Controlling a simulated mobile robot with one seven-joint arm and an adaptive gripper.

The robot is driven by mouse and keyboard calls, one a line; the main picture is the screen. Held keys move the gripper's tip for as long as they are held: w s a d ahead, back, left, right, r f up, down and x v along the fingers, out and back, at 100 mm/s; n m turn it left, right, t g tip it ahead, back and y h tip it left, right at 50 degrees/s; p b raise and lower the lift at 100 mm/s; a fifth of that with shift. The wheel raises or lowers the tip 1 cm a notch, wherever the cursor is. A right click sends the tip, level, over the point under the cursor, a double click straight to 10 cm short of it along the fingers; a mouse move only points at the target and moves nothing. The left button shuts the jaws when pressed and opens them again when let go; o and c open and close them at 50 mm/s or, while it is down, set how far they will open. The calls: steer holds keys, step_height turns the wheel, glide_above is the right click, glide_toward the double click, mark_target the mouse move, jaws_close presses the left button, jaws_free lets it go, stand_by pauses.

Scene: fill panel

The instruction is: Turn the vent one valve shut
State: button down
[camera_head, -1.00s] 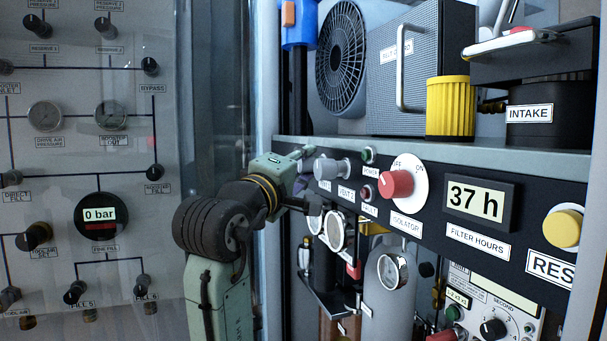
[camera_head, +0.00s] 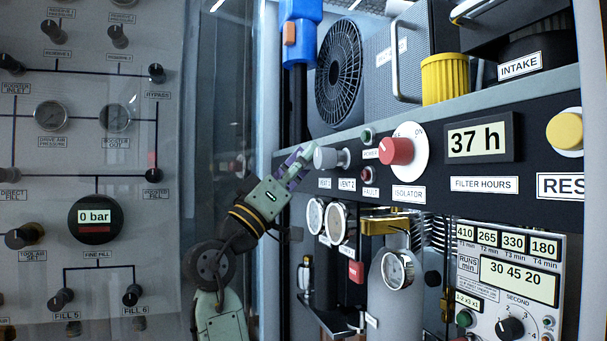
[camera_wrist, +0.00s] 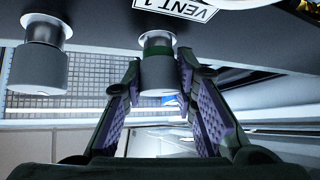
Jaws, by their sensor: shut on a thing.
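The vent one valve is a grey round knob (camera_wrist: 158,74) under the VENT 1 label (camera_wrist: 190,8) in the wrist view. My gripper (camera_wrist: 159,68) has one purple-padded finger on each side of this knob and is shut on it. In the head view my gripper (camera_head: 303,160) reaches up from the lower left to the vent knobs. There the vent one knob (camera_head: 324,158) is partly covered by my fingers, above its label. How far the valve is turned cannot be told.
The vent two knob (camera_wrist: 40,68) is close beside in the wrist view. The red isolator knob (camera_head: 396,151) and small POWER and FAULT lamps are to the right in the head view. Gauges (camera_head: 337,222) hang below. A glazed panel (camera_head: 60,140) stands left.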

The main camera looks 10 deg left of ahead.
steer(key=m+g+h, duration=0.1)
steer(key=m+h, duration=0.1)
steer(key=shift+m+b, duration=0.35)
steer(key=shift+m, duration=0.05)
steer(key=shift+m+g+h, duration=0.4)
steer(key=shift+g+h, duration=0.1)
steer(key=shift+h, duration=0.1)
steer(key=c, duration=1.3)
jaws_free()
steer(key=v, duration=1.2)
steer(key=shift+d, duration=0.1)
